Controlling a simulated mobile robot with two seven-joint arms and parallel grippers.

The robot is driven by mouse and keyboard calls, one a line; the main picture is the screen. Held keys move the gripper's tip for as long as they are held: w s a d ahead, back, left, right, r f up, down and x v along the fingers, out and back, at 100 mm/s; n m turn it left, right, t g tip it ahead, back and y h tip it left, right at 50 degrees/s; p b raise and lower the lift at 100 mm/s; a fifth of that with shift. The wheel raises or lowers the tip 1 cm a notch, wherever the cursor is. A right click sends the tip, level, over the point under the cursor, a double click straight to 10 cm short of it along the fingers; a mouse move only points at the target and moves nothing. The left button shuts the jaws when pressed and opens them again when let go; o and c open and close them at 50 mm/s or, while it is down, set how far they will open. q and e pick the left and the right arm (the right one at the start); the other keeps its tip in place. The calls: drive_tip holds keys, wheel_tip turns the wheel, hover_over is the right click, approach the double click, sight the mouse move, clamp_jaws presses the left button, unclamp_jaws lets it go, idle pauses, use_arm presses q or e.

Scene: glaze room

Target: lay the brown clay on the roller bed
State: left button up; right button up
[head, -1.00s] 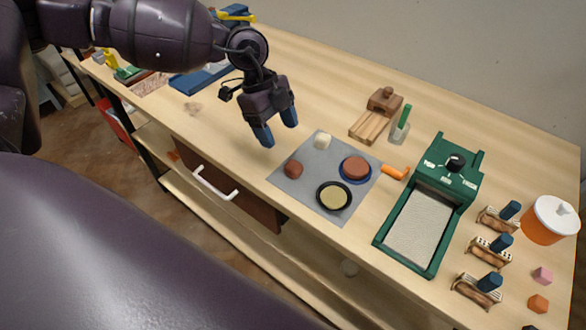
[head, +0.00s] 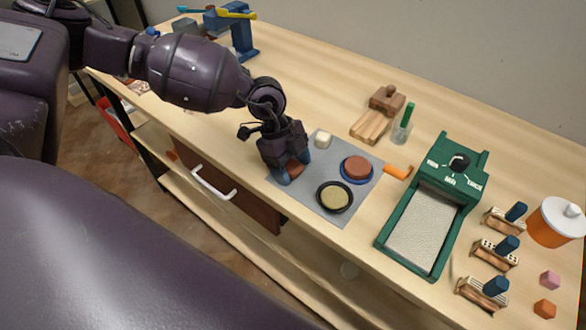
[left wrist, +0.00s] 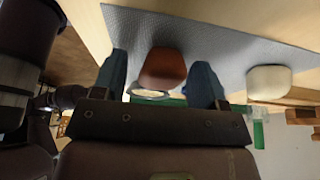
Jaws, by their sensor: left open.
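The brown clay (head: 295,168) is a small rounded lump on the left part of the grey mat (head: 312,192). My left gripper (head: 292,170) is down over it with blue fingers open. In the left wrist view the brown clay (left wrist: 163,68) sits between the two fingers, with small gaps beside it. In the head view the hand hides part of the clay. The roller bed (head: 425,228) is the pale textured bed of the green machine (head: 381,241), to the right of the mat. Nothing lies on it. My right gripper is not in view.
The mat also holds a cream lump (head: 323,140), a reddish-brown disc in a blue dish (head: 357,168) and a black dish (head: 335,197). An orange-handled tool (head: 397,172) lies between mat and machine. Wooden blocks (head: 371,127) stand behind. Stamps on stands (head: 495,254) are at right.

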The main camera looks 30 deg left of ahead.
use_arm(q)
drive_tip(key=shift+r, duration=0.1)
drive_tip(key=c, duration=1.1)
